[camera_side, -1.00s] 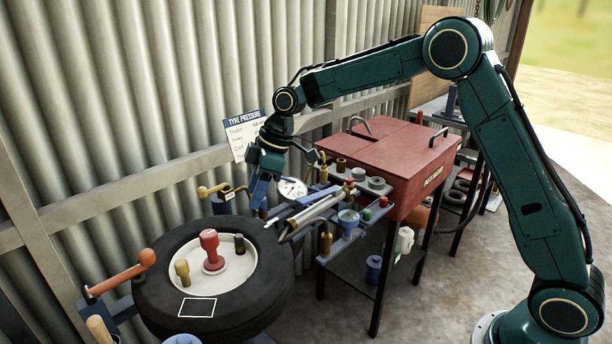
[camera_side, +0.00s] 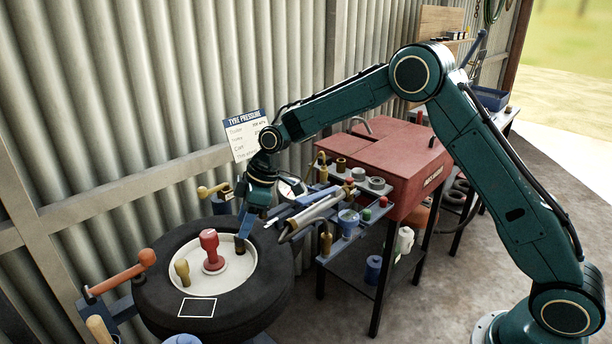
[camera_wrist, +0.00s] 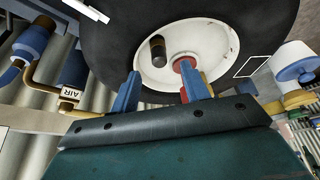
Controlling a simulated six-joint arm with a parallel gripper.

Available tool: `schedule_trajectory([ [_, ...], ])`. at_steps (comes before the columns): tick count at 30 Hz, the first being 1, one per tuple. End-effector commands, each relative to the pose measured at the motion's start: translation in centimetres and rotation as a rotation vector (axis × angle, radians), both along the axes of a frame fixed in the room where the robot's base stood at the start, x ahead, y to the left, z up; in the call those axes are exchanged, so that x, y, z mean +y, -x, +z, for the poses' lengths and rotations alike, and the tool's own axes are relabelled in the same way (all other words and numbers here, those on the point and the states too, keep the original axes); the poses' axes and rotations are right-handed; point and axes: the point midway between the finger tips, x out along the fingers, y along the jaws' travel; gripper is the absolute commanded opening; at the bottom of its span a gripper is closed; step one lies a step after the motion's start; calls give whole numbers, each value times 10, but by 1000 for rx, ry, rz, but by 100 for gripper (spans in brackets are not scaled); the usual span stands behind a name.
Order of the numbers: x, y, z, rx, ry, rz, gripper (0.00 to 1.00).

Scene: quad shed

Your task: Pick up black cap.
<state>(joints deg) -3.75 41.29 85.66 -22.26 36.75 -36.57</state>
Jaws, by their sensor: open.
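The black cap (camera_wrist: 157,48) is a small dark cylinder standing on the white wheel hub (camera_wrist: 205,40) in the wrist view. In the side view the black cap (camera_side: 239,246) shows only in part, just below my gripper's fingertips. My gripper (camera_side: 243,232) points down over the right part of the hub. In the wrist view its two blue fingers (camera_wrist: 163,88) are spread apart with nothing between them. The cap lies ahead of the fingertips, and I cannot tell the exact gap.
A red knobbed piece (camera_side: 211,252) and a brass piece (camera_side: 182,272) stand on the hub left of the cap. The black tyre (camera_side: 165,310) surrounds the hub. A red toolbox (camera_side: 385,165) and a crowded tool tray (camera_side: 325,215) are to the right.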

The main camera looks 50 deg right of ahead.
Motion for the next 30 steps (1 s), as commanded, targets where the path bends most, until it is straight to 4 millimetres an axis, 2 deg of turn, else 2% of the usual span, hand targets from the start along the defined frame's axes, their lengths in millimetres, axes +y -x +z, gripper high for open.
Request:
schedule_trajectory([
  [9,11,-8,-32,0,0,0,46],
  [26,12,-8,-35,-1,-1,0,46],
  [30,12,-8,-34,-1,-1,0,22],
])
